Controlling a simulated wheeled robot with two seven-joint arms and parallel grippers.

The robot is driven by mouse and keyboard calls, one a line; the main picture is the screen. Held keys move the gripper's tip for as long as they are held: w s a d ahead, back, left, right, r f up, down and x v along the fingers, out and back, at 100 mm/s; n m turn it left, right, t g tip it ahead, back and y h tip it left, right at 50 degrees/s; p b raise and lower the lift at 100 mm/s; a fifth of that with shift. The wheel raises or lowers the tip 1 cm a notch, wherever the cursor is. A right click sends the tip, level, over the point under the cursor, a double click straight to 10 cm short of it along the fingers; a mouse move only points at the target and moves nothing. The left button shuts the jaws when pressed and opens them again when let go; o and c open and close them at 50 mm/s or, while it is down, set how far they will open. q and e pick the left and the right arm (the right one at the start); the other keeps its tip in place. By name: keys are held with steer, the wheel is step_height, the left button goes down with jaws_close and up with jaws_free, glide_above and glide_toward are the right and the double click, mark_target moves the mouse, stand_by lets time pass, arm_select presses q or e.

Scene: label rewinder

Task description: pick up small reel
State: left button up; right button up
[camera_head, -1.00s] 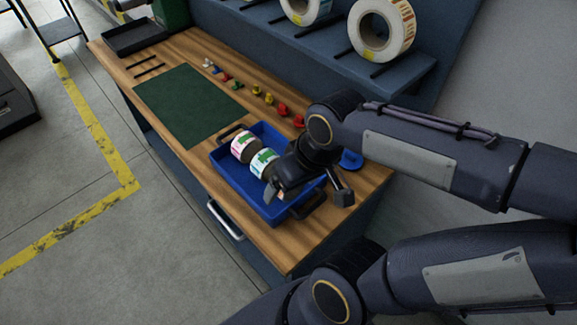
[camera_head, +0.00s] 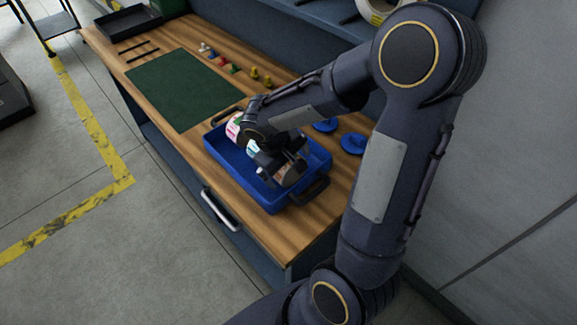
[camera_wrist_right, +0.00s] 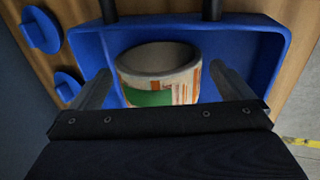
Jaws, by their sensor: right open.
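The blue tray (camera_head: 235,178) sits on the wooden bench and holds small reels. A pink-marked reel (camera_head: 234,127) shows at its far end, with another white reel (camera_head: 252,148) partly hidden by my arm. In the right wrist view, a small reel (camera_wrist_right: 150,97) with green and orange print stands in the tray (camera_wrist_right: 270,40), its hollow core showing. My right gripper (camera_head: 288,172) is over the near end of the tray. It is open, with one finger on each side of this reel in the wrist view (camera_wrist_right: 160,85); whether they touch it I cannot tell. My left gripper is out of view.
Blue round knobbed pieces (camera_head: 352,143) lie on the bench right of the tray. A green mat (camera_head: 180,90) and small coloured pieces (camera_head: 235,69) lie beyond. A shelf with a large reel (camera_head: 375,10) stands behind. The tray has black handles (camera_head: 312,190).

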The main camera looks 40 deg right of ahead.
steer(key=shift+x, duration=0.9)
steer(key=shift+c, duration=0.3)
steer(key=c, duration=0.9)
steer(key=shift+r, duration=0.1)
steer(key=shift+r, duration=0.5)
steer(key=w+a+r+b, duration=0.1)
steer(key=w+a+r, duration=0.3)
steer(key=a+r, duration=0.8)
steer(key=shift+w+a, duration=0.15)
steer(key=shift+a, duration=0.55)
